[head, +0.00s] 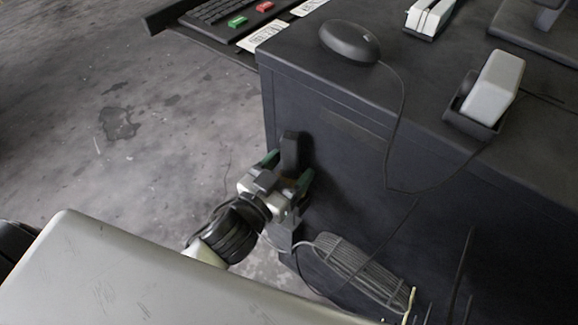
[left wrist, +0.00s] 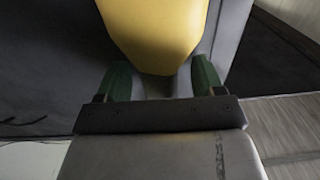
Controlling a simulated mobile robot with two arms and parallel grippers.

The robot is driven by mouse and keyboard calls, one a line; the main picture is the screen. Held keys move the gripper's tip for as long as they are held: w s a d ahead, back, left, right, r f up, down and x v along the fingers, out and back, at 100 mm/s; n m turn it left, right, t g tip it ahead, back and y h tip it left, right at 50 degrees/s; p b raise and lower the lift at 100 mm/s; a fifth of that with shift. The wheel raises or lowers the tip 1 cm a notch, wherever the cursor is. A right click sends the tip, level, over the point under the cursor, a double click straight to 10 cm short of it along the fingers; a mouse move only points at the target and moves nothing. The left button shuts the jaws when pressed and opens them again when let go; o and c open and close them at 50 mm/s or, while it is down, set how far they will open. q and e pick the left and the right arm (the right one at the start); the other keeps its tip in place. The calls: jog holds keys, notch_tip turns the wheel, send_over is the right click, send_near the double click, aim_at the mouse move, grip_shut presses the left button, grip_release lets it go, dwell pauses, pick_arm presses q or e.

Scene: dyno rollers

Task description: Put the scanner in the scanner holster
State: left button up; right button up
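My left gripper (head: 288,172), with green fingertips, is at the near side panel of the dark desk, below its top edge. A dark upright piece (head: 290,150) stands between the fingertips against the panel; I cannot tell whether it is part of the scanner or of the holster. In the left wrist view, the scanner (left wrist: 158,30) shows as a rounded yellow body with grey below it, which fills the space between the fingers of my left gripper (left wrist: 163,82). The holster cannot be made out clearly. My right gripper is not in view.
On the desk top (head: 300,50) are a black mouse (head: 350,42) with a cable hanging over the edge, and a grey-white device in a black cradle (head: 492,88). A coiled grey cable (head: 360,270) hangs low on the panel. The concrete floor (head: 130,130) at left is clear.

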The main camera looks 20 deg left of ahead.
pick_arm(q)
jog(key=shift+s+r, duration=0.1)
jog(key=shift+r, duration=0.2)
jog(key=v, duration=1.1)
jog(key=shift+s+b, duration=0.35)
jog(key=shift+b, duration=0.05)
jog(key=shift+a, duration=0.15)
